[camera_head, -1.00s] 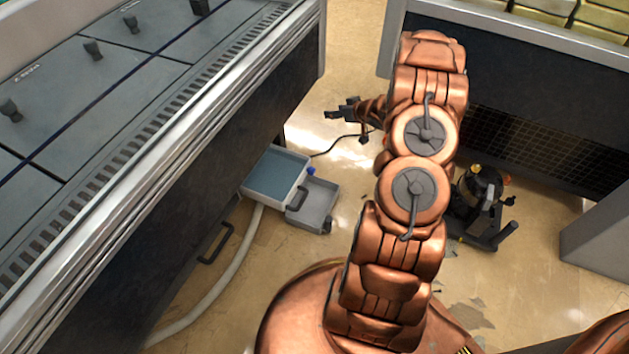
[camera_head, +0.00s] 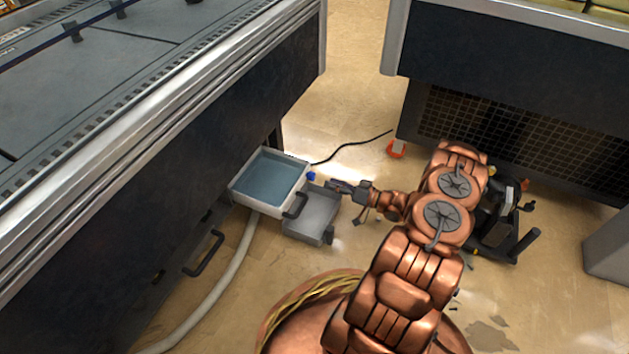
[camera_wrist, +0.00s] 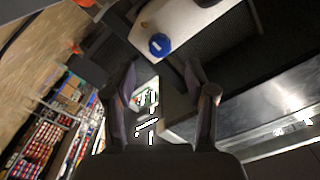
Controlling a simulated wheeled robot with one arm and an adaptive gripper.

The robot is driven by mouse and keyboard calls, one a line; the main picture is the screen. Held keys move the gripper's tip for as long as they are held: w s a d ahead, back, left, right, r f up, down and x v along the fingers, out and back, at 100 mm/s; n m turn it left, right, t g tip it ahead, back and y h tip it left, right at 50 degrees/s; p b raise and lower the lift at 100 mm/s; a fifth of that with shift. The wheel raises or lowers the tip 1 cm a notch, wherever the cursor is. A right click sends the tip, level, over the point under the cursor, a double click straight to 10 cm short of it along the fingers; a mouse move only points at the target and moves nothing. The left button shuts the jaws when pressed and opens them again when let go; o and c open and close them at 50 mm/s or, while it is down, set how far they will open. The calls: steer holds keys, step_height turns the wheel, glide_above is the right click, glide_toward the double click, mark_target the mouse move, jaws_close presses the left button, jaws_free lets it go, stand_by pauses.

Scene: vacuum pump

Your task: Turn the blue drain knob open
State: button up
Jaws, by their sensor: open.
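The blue drain knob (camera_head: 311,176) sits at the right corner of a white tray (camera_head: 294,213) filled with bluish liquid, under the left counter. In the wrist view the round blue knob (camera_wrist: 159,44) is on a pale panel, above and beyond my fingertips. My gripper (camera_head: 336,187) is a little right of the knob in the head view, reaching left toward it, apart from it. In the wrist view my gripper (camera_wrist: 165,85) has its two fingers spread with nothing between them.
A pale hose (camera_head: 228,284) runs along the floor. A black cable (camera_head: 352,147) lies behind. A dark wheeled pump (camera_head: 500,225) stands right of my arm.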

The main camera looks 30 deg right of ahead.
mark_target(314, 178)
steer(key=b+x, duration=0.2)
steer(key=x, duration=0.3)
steer(key=shift+w+a+f, duration=0.15)
steer(key=shift+w, duration=0.15)
steer(key=shift+w+a+b, duration=0.35)
steer(key=shift+w, duration=0.2)
jaws_close()
